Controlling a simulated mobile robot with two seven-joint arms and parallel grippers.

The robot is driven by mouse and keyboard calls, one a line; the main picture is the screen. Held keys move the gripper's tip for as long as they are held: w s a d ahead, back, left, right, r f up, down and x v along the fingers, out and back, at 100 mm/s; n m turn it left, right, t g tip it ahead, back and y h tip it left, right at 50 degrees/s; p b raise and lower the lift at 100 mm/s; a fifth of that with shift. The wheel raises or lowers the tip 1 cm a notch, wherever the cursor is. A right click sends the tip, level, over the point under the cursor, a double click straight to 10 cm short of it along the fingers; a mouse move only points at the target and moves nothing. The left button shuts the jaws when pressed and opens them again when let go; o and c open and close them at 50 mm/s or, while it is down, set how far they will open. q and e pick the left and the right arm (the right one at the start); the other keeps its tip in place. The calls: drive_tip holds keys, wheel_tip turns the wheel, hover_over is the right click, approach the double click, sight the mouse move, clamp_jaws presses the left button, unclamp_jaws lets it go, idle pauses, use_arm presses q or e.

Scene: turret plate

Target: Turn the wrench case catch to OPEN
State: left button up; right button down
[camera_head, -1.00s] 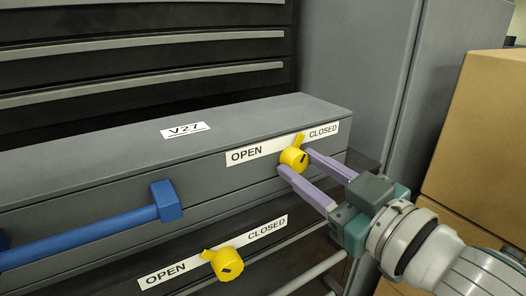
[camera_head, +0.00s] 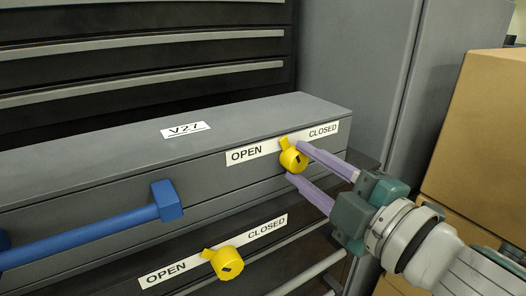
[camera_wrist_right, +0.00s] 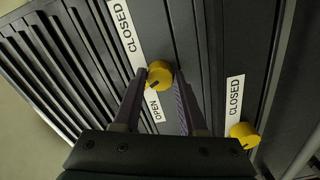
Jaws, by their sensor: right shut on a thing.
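The yellow catch (camera_head: 294,160) is a round knob with a pointer tab on the front of the grey case (camera_head: 90,180) labelled V27. Its tab points up and slightly left, between the OPEN and CLOSED ends of the white label (camera_head: 270,146). My right gripper (camera_head: 296,164) is shut on this catch, one purple finger above and one below. In the right wrist view, the catch (camera_wrist_right: 159,75) sits between the fingertips, its black mark showing. My left gripper is not in view.
A second yellow catch (camera_head: 227,263) is on the dark drawer below, its tab towards OPEN. A blue handle (camera_head: 90,233) crosses the case front at left. Cardboard boxes (camera_head: 480,140) stand at right, beyond a grey cabinet side (camera_head: 360,65).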

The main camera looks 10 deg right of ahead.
drive_tip(key=shift+n, duration=1.9)
drive_tip(key=shift+c, duration=2.2)
unclamp_jaws()
drive_tip(key=v, duration=1)
drive_tip(key=shift+r, duration=0.1)
